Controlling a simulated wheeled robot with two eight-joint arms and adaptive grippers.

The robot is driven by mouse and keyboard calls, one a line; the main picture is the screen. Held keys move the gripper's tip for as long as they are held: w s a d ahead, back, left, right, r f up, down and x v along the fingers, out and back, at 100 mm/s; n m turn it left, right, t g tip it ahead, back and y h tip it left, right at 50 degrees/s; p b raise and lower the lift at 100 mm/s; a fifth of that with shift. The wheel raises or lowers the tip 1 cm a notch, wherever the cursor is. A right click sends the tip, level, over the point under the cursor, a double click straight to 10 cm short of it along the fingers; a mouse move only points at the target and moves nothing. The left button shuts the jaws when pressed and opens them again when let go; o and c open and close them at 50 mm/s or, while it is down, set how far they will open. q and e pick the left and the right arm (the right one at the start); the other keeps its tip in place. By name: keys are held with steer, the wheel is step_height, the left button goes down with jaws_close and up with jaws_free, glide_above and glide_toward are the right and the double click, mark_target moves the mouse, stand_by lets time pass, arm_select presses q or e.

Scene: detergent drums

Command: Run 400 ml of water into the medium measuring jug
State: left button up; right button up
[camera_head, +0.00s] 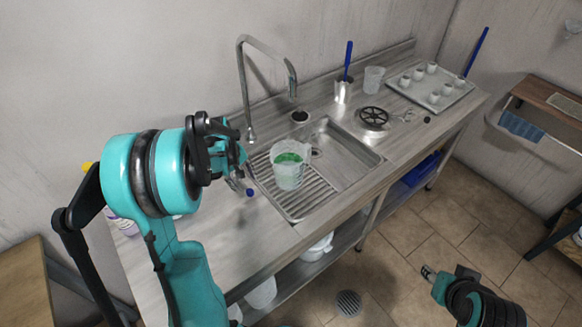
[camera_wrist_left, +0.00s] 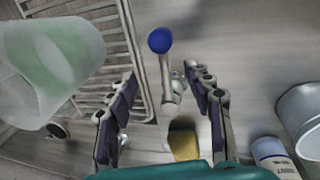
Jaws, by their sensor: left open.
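A translucent jug with green showing in it (camera_head: 287,170) stands upright at the sink, over the ribbed drainer. It also fills the upper left of the left wrist view (camera_wrist_left: 45,65). The tall bent tap (camera_head: 243,75) rises behind it. A metal lever with a blue ball end (camera_head: 250,192) is beside my left gripper (camera_head: 240,160). In the left wrist view the blue ball (camera_wrist_left: 160,40) lies just beyond the open, empty fingers (camera_wrist_left: 160,80), with its rod running back between them. My right gripper (camera_head: 429,272) is low at the right, away from the counter; its fingers are unclear.
The sink basin (camera_head: 350,160) is right of the jug. Behind it stand a steel holder (camera_head: 342,92) with a blue-handled tool and another clear jug (camera_head: 373,78). A tray (camera_head: 413,95) of small white cups is at the far right. A bottle (camera_wrist_left: 272,155) shows beside the left gripper.

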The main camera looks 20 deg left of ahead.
arm_select(q)
steer(key=shift+r, duration=0.1)
steer(key=shift+s+a+r+p, duration=0.1)
steer(key=shift+s+r+p, duration=0.05)
steer(key=shift+r+p, duration=0.8)
steer(key=shift+s+r+p, duration=0.1)
steer(key=shift+r+p, duration=0.55)
steer(key=shift+r, duration=0.55)
step_height(320, 180, up, 12)
steer(key=s+a, duration=0.1)
steer(key=s, duration=0.1)
steer(key=s+d+f+m+t+b, duration=0.1)
steer(key=s+d+f+m+b, duration=0.1)
steer(key=d, duration=0.6)
steer(key=s+d+f+m+t+b, duration=0.2)
steer(key=s+d+m, duration=0.3)
steer(key=d, duration=0.3)
steer(key=s+d+f+m+t+b, duration=0.2)
steer(key=s+d+f+m, duration=0.1)
steer(key=d+m, duration=0.3)
steer(key=shift+s+d+f+y, duration=0.2)
steer(key=shift+s+d+y, duration=0.2)
steer(key=shift+d, duration=0.85)
